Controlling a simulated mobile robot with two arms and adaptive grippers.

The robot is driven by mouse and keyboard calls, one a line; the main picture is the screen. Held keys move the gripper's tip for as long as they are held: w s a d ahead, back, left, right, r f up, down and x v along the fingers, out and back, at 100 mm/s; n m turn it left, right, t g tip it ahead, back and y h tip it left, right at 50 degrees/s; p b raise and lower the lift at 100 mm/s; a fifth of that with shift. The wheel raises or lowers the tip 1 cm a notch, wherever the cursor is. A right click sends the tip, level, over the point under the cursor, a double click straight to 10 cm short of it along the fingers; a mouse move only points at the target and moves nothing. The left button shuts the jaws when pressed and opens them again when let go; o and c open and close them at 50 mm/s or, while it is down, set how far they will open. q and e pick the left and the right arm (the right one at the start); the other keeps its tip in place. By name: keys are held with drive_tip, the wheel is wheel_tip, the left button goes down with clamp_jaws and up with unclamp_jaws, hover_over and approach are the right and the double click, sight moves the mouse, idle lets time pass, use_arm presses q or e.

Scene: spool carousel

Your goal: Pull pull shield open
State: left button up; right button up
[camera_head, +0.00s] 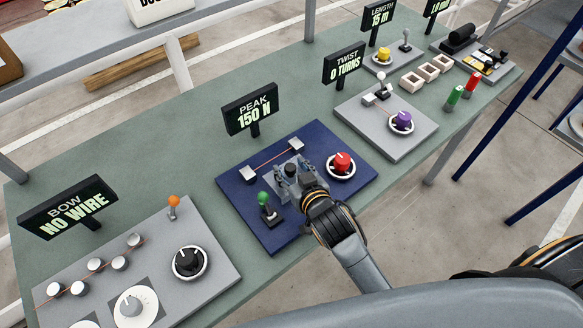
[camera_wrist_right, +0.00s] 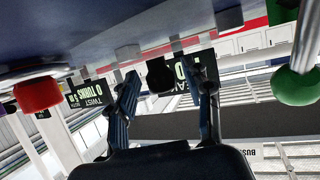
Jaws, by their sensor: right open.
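My right gripper (camera_head: 290,178) is over the middle of the blue pull station (camera_head: 322,140), under the sign reading PEAK 150 N. Its fingers are apart. In the right wrist view, a dark round knob (camera_wrist_right: 160,75) shows between the two fingers of the right gripper (camera_wrist_right: 168,72); whether they touch it I cannot tell. The pull shield is not clearly distinguishable; a grey piece at the gripper is largely hidden by it. A thin red wire runs between two silver blocks (camera_head: 297,145) behind the gripper. My left gripper is not in view.
A green-knobbed lever (camera_head: 264,198) stands left of the gripper, and a red button (camera_head: 342,162) in a white ring right of it. The PEAK sign (camera_head: 250,109) stands behind. Grey stations (camera_head: 387,119) flank the blue one on the green table (camera_head: 180,145).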

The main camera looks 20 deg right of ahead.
drive_tip(key=shift+s, duration=0.2)
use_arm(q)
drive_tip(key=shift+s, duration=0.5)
use_arm(e)
drive_tip(key=v, duration=1.1)
drive_tip(key=shift+s+r, duration=0.2)
drive_tip(key=shift+s, duration=0.05)
drive_tip(key=shift+d, duration=0.15)
